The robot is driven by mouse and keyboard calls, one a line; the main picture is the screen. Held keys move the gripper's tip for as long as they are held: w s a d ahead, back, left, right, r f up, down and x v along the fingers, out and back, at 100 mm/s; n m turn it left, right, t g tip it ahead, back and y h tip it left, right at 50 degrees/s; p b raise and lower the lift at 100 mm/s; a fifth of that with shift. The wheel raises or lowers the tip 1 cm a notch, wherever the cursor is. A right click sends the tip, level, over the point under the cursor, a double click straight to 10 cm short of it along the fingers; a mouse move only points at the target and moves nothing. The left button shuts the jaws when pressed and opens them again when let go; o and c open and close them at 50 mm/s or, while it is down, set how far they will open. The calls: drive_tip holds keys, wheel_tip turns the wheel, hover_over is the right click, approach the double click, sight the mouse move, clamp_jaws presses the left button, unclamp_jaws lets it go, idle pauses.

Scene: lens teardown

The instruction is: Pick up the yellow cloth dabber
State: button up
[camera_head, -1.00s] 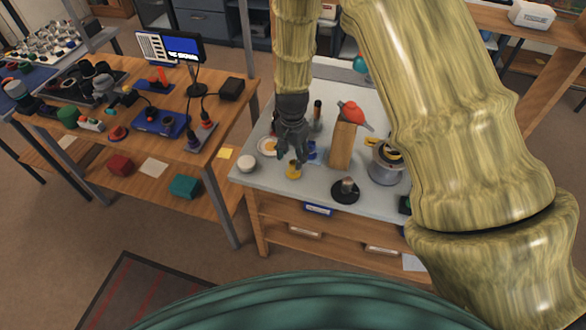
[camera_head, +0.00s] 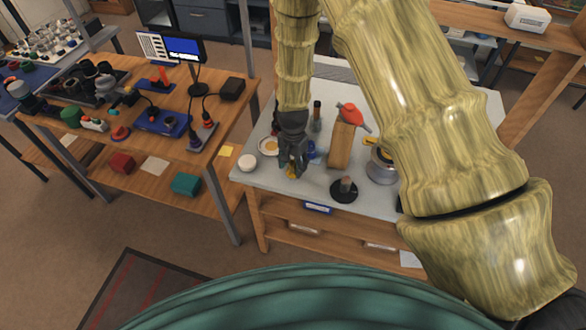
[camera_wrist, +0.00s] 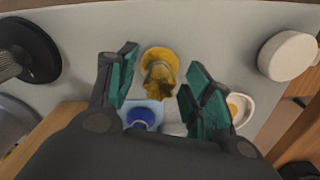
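The yellow cloth dabber (camera_wrist: 158,70) stands on the grey bench top, with a round yellow end and a bunched darker part toward the camera. In the wrist view it lies between and a little beyond the fingertips of my gripper (camera_wrist: 160,85). The teal-padded fingers are spread, with a gap on both sides of the dabber. In the head view my gripper (camera_head: 292,172) points down over the dabber and hides most of it; only a bit of yellow (camera_head: 291,175) shows by the fingertips.
A blue-capped item (camera_wrist: 140,116) on a light blue square stands close to the dabber. A white round pot (camera_head: 248,163) and a white dish (camera_head: 269,146) are to the left. A black-based stand (camera_head: 344,190), a wooden block (camera_head: 340,148) and a metal pot (camera_head: 380,168) are to the right.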

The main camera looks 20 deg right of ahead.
sight(293, 164)
drive_tip(key=c, duration=0.8)
drive_tip(key=shift+c, duration=0.2)
drive_tip(key=shift+r, duration=0.15)
drive_tip(key=shift+r+b, duration=1)
drive_tip(key=shift+r, duration=0.3)
drive_tip(key=shift+s+r, duration=0.2)
drive_tip(key=shift+s, duration=0.05)
drive_tip(key=s+a+r+b, duration=0.1)
drive_tip(key=s+b, duration=0.4)
drive_tip(key=s, duration=1)
drive_tip(key=shift+s+a+r, duration=0.2)
drive_tip(key=shift+a+r, duration=0.15)
drive_tip(key=shift+a, duration=0.1)
